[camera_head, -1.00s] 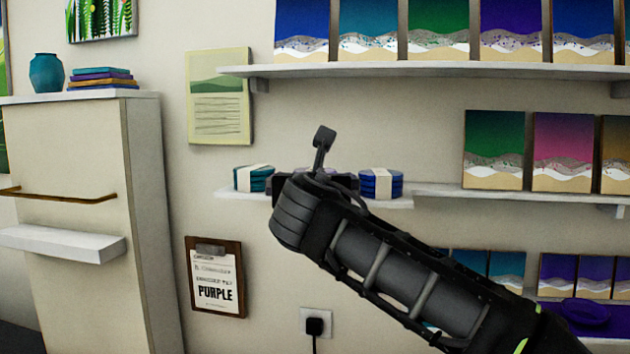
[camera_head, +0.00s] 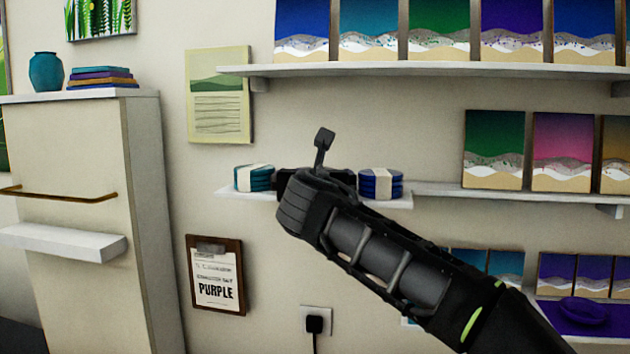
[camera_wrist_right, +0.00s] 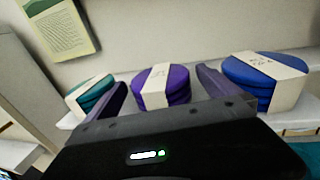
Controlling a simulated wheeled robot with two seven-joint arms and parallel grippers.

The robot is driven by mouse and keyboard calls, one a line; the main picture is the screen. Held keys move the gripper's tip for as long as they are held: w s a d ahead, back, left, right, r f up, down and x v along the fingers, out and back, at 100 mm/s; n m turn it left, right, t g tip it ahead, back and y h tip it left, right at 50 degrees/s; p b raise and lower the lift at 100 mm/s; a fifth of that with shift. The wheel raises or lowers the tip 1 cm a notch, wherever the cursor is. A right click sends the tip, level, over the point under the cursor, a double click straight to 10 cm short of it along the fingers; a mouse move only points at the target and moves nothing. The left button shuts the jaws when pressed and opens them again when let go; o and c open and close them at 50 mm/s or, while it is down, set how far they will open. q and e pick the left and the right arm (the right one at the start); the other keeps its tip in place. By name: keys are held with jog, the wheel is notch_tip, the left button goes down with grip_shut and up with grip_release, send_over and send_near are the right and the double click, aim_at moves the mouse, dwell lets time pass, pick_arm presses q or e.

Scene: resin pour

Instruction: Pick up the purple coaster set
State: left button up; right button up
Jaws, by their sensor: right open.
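The purple coaster set (camera_wrist_right: 162,86) is a round stack with a pale paper band, standing on a small white shelf (camera_head: 398,203). In the right wrist view it lies between the two fingers of my right gripper (camera_wrist_right: 164,92), which is open around it, with a gap seen at the right finger. In the head view my right arm and gripper (camera_head: 312,180) hide the purple set. A teal coaster set (camera_head: 252,178) stands left of it, also in the wrist view (camera_wrist_right: 92,92). A blue coaster set (camera_head: 381,184) stands right, also in the wrist view (camera_wrist_right: 262,76). My left gripper is not in view.
A long upper shelf (camera_head: 440,70) holds several pictures. A longer shelf (camera_head: 540,197) to the right holds more. A clipboard (camera_head: 216,276) reading "PURPLE" hangs on the wall below. A cream cabinet (camera_head: 75,150) stands at the left.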

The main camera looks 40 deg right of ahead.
jog(key=c, duration=1.7)
